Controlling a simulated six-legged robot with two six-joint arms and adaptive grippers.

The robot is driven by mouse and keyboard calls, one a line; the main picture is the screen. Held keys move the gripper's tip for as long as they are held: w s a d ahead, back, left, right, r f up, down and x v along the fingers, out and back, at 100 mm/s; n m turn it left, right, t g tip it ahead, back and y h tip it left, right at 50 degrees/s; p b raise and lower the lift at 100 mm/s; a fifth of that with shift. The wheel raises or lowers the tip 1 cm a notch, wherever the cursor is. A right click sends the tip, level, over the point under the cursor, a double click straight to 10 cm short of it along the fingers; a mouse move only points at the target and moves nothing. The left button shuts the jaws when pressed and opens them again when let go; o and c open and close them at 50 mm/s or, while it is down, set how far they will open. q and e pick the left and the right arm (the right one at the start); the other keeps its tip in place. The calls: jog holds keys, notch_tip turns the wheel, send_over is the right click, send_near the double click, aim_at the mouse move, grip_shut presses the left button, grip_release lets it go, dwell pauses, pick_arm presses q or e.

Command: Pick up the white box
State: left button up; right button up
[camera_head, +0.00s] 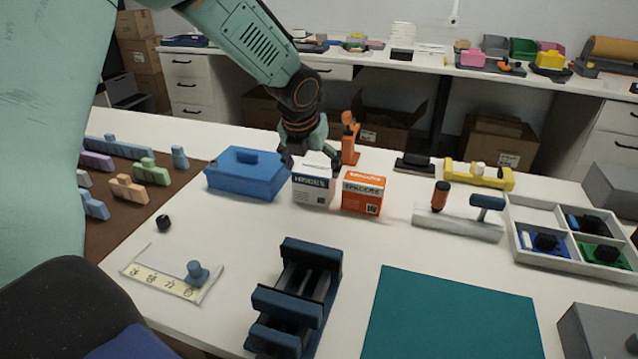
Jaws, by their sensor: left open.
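The gripper is open. Whether the fingers touch the box I cannot tell. My right gripper is not in view.
The blue lidded box (247,177) stands close on the left and the orange box (362,194) close on the right. An orange tool (350,140) stands behind. A dark blue vise (294,300) and a teal mat (450,318) lie in front.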

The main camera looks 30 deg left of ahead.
pick_arm(q)
jog(key=shift+w+f, duration=0.2)
jog(key=shift+f, duration=0.35)
jog(key=b+x, duration=0.2)
jog(key=x, duration=0.3)
jog(key=shift+w+a, duration=0.2)
jog(key=shift+d+r, duration=0.15)
jog(key=c, duration=0.3)
jog(key=shift+w, duration=0.1)
jog(key=c, duration=0.6)
notch_tip(320, 180, up, 10)
jog(key=p, duration=0.3)
